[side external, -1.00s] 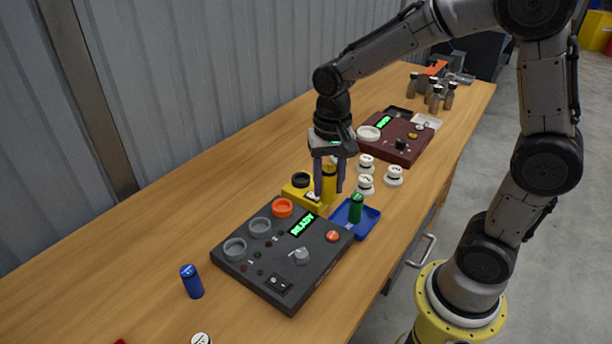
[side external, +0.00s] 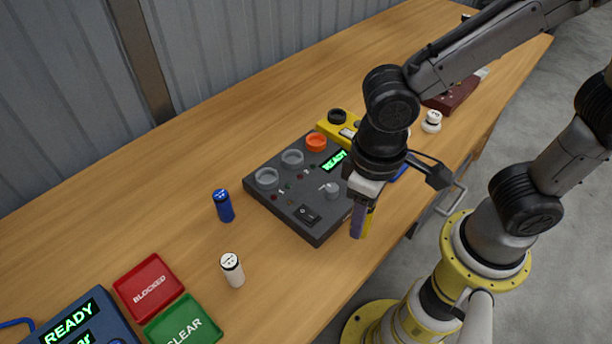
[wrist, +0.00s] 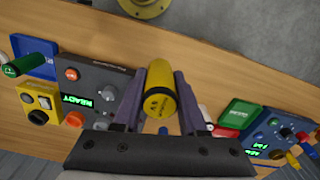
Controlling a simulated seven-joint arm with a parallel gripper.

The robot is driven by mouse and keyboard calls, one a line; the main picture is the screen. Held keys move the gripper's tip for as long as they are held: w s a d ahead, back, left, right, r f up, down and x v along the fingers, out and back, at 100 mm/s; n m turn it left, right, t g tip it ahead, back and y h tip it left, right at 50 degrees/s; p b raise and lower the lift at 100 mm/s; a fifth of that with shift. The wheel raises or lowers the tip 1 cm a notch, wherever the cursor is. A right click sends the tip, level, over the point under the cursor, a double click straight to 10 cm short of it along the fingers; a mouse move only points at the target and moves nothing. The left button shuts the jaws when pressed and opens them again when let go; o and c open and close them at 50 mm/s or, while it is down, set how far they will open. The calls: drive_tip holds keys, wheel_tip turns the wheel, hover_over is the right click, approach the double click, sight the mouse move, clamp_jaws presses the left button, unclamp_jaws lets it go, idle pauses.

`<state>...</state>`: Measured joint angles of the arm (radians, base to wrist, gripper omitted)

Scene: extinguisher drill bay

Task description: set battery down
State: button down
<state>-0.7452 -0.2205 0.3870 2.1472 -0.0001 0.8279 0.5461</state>
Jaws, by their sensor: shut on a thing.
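My gripper (side external: 362,210) is shut on a yellow battery (wrist: 160,88). In the side view the battery shows only partly, behind the purple fingers. My gripper hangs beside the dark console's right edge, near the table's front edge. Whether the battery is clear of the table is hard to tell. In the side view a blue battery (side external: 223,205) and a white battery (side external: 232,269) stand upright on the table. In the wrist view a green battery (wrist: 28,64) is at the blue tray (wrist: 36,46).
A red BLOCKED pad (side external: 149,287) and green CLEAR pad (side external: 182,325) lie front left, by a blue console (side external: 75,325).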

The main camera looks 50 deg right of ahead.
drive_tip(key=w+a+f, duration=0.4)
drive_tip(key=w+f, duration=0.1)
drive_tip(key=w+a+f, duration=0.4)
drive_tip(key=w+a, duration=0.1)
drive_tip(key=shift+w+a+f, duration=0.1)
drive_tip(key=shift+f, duration=0.25)
drive_tip(key=shift+a+f, duration=0.1)
drive_tip(key=shift+f, duration=1.55)
drive_tip(key=shift+f, duration=0.2)
drive_tip(key=shift+c, duration=2.3)
unclamp_jaws()
drive_tip(key=shift+r, duration=0.1)
wheel_tip(320, 180, up, 12)
